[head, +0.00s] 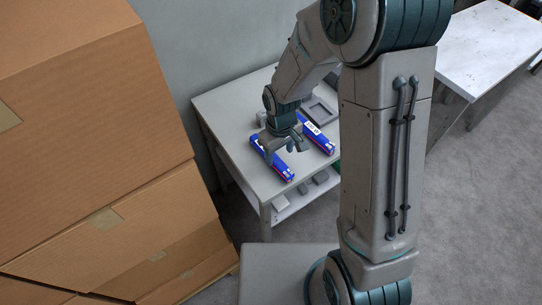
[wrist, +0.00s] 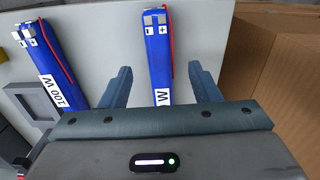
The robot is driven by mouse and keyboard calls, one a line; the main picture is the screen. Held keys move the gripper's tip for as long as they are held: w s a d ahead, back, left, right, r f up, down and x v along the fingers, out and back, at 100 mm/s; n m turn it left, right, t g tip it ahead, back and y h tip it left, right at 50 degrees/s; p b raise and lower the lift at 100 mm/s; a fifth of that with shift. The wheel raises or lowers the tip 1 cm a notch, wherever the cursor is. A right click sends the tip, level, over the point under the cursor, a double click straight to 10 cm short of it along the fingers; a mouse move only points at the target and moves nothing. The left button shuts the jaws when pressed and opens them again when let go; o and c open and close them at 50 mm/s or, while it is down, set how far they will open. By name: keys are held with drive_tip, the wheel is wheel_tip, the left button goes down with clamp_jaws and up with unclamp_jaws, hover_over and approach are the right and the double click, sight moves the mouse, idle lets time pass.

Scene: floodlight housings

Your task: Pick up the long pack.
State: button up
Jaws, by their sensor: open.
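Two blue packs with white labels and a red wire lie roughly parallel on the grey table. The left pack (head: 283,172) also shows in the wrist view (wrist: 157,50), between my finger lines. The right pack (head: 318,135), labelled 100 W, lies left of my fingers in the wrist view (wrist: 50,60). I cannot tell for sure which is longer. My gripper (head: 286,151) is open above the left pack and hides its middle. In the wrist view my fingers (wrist: 160,72) stand either side of that pack, with gaps; its near end is hidden.
A grey tray with a square recess (head: 321,107) sits at the back of the table (head: 225,104). A lower shelf holds several grey blocks (head: 280,203). Stacked cardboard boxes (head: 100,150) rise close at the left. A white-topped table (head: 495,45) stands at the far right.

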sight(281, 164)
drive_tip(key=shift+s+d+f+p, duration=0.15)
drive_tip(key=shift+f+p, duration=0.1)
drive_tip(key=shift+f, duration=1.1)
drive_tip(key=shift+s+d+f+p, duration=0.1)
drive_tip(key=shift+f+p, duration=0.15)
drive_tip(key=shift+f, duration=1.05)
drive_tip(key=shift+w, duration=0.1)
drive_tip(key=c, duration=1.1)
